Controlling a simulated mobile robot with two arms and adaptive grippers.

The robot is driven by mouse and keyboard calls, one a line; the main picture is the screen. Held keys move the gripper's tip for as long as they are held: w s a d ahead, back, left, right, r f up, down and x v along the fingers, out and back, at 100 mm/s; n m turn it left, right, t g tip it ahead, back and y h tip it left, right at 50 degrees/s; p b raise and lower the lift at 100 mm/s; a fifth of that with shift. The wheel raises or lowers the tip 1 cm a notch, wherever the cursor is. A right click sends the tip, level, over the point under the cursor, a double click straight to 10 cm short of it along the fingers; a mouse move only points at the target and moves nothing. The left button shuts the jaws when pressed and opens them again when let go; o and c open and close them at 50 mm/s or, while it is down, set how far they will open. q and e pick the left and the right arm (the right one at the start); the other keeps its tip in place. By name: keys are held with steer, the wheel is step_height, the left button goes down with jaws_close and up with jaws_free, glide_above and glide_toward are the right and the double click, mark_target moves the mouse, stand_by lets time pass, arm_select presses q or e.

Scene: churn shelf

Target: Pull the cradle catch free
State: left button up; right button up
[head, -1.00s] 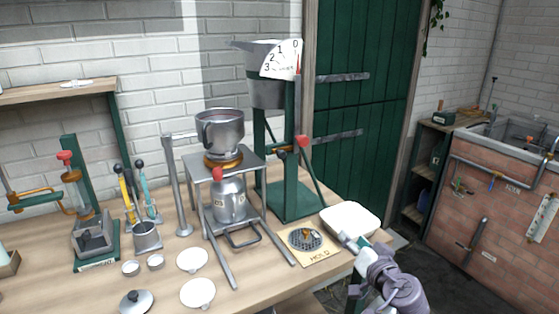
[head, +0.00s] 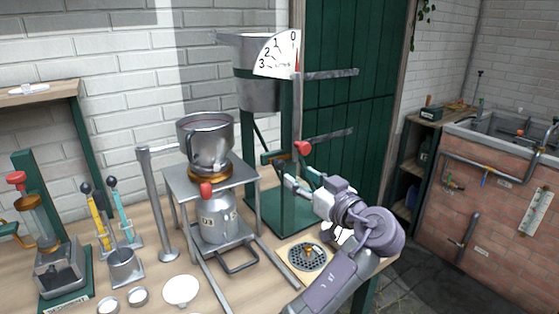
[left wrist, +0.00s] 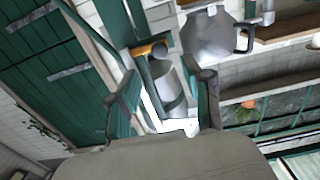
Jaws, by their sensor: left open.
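The green stand (head: 292,110) carries a grey hopper (head: 258,92) with a dial numbered 0 to 3. On its post is a small orange piece (head: 272,158), which looks like the cradle catch; its end near my gripper is hard to make out. A red-knobbed lever (head: 303,148) sits beside it. My left gripper (head: 297,172) is open, just in front of the post and below the orange piece. In the left wrist view, an orange piece with a dark round end (left wrist: 154,50) shows beyond the open fingers (left wrist: 165,88). I see no contact. My right gripper is out of view.
A metal stand (head: 205,178) with a pot (head: 206,145) and a milk can (head: 218,222) is left of my gripper. A round drain grate (head: 307,257) lies on a board below my arm. A green door (head: 345,110) stands behind.

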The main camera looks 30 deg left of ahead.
mark_target(281, 166)
arm_select(q)
steer(key=p+x, duration=0.1)
steer(key=x, duration=0.8)
steer(key=shift+p, duration=0.4)
steer(key=shift+a, duration=0.1)
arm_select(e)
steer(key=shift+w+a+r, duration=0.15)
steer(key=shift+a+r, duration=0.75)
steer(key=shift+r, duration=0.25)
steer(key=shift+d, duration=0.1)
arm_select(q)
steer(key=shift+c, duration=1)
jaws_close()
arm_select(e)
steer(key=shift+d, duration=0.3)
